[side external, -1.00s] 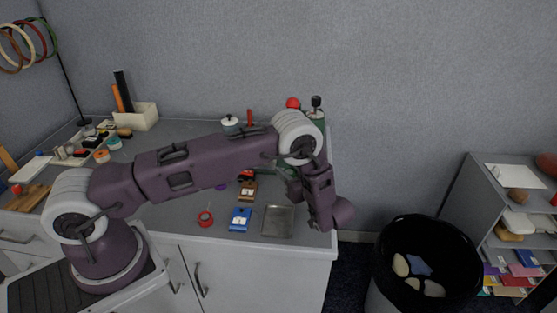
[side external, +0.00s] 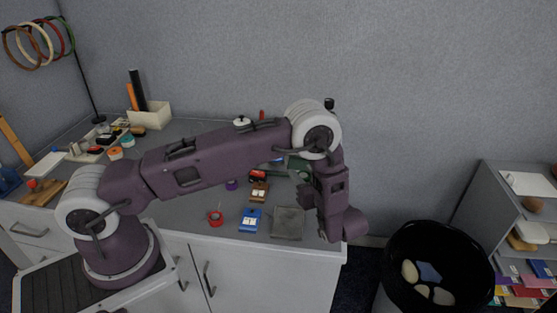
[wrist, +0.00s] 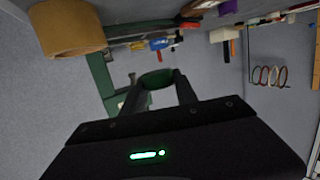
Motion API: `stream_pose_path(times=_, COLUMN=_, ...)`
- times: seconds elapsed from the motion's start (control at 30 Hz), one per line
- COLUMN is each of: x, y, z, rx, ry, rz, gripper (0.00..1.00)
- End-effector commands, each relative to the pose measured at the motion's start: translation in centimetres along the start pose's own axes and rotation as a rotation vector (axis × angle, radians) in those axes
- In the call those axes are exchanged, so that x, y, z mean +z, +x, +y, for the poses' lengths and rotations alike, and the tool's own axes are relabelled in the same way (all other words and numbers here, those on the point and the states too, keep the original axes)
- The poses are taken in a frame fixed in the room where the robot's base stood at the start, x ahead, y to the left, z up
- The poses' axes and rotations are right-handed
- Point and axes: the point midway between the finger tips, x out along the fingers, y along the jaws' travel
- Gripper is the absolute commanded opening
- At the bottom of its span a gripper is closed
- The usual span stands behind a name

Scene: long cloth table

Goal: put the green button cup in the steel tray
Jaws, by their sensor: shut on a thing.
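The steel tray (side external: 288,223) lies flat near the front right edge of the table and looks empty in the side view. In the wrist view my gripper (wrist: 158,78) is shut on the green button cup (wrist: 155,77), whose rounded green wall shows between the two dark fingers. The cup's contents cannot be seen. In the side view my arm hangs over the right end of the table, beside the tray, and I cannot make out the fingertips or the cup clearly.
A blue box (side external: 250,220) and a red tape roll (side external: 215,217) stand left of the tray. A tan roll (wrist: 66,28) and a green frame (wrist: 104,80) show in the wrist view. A black bin (side external: 438,265) stands off the table's right end.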

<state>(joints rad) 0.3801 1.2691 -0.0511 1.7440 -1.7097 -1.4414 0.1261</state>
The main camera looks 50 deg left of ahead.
Motion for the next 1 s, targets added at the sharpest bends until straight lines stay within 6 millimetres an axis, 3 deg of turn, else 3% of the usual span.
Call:
stream_pose_path(times=0.13, x=1.8, y=2.6, z=0.8, rx=-0.065, ry=-0.015, rz=-0.004, gripper=0.0)
stream_pose_path(times=0.47, x=1.9, y=3.1, z=0.9, rx=-0.077, ry=-0.018, rz=-0.005, gripper=0.0)
stream_pose_path(times=0.53, x=1.7, y=4.0, z=0.8, rx=-0.079, ry=-0.019, rz=-0.004, gripper=0.0)
stream_pose_path(times=0.8, x=0.0, y=12.6, z=0.0, rx=-0.081, ry=-0.02, rz=-0.004, gripper=0.0)
stream_pose_path(times=1.0, x=-0.7, y=16.5, z=-0.2, rx=-0.076, ry=-0.019, rz=-0.006, gripper=0.0)
